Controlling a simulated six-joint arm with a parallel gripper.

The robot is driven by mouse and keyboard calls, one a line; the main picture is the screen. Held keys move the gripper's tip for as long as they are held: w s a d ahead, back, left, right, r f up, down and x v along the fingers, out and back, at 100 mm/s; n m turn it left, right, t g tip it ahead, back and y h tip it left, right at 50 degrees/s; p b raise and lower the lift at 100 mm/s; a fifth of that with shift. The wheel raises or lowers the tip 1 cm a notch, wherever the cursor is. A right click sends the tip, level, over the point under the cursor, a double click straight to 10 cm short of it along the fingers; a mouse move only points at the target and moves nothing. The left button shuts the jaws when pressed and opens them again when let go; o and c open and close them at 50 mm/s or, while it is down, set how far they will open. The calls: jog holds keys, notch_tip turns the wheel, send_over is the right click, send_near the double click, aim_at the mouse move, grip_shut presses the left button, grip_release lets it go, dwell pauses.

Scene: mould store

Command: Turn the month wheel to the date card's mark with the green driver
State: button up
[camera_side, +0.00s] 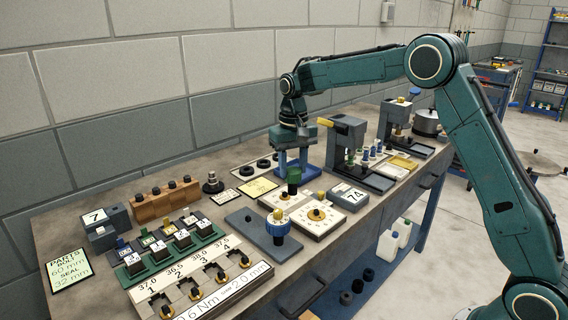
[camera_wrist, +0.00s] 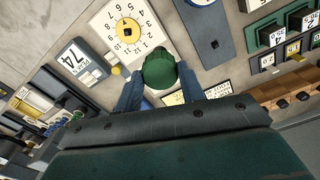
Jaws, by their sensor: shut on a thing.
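My gripper (camera_side: 293,175) is shut on the green driver (camera_wrist: 158,70), whose rounded green head shows between the blue fingers in the wrist view. The driver (camera_side: 293,187) is upright behind the dial plates in the side view. In the wrist view a white plate carries a numbered wheel (camera_wrist: 127,30) with a yellow centre and a dark square socket. The driver is beside this plate, not over the socket.
A grey plate (camera_side: 250,224) with a blue knob (camera_side: 278,224) stands left of the dials. A box reading 74 (camera_side: 350,196) is at their right. Grey machines (camera_side: 345,145) stand further right. Green and white racks of small blocks (camera_side: 170,253) fill the left.

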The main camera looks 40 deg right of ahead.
jog(key=s+d+r+m, duration=0.1)
jog(key=s+d+m, duration=0.1)
jog(key=s+d, duration=0.2)
jog(key=shift+s+r, duration=0.25)
jog(key=shift+s, duration=0.4)
jog(key=shift+f, duration=0.15)
jog(key=shift+f, duration=2.45)
jog(key=shift+f, duration=1.2)
dwell(1.1)
jog(key=shift+m, duration=0.4)
jog(key=shift+m, duration=1.7)
jog(key=shift+m, duration=0.3)
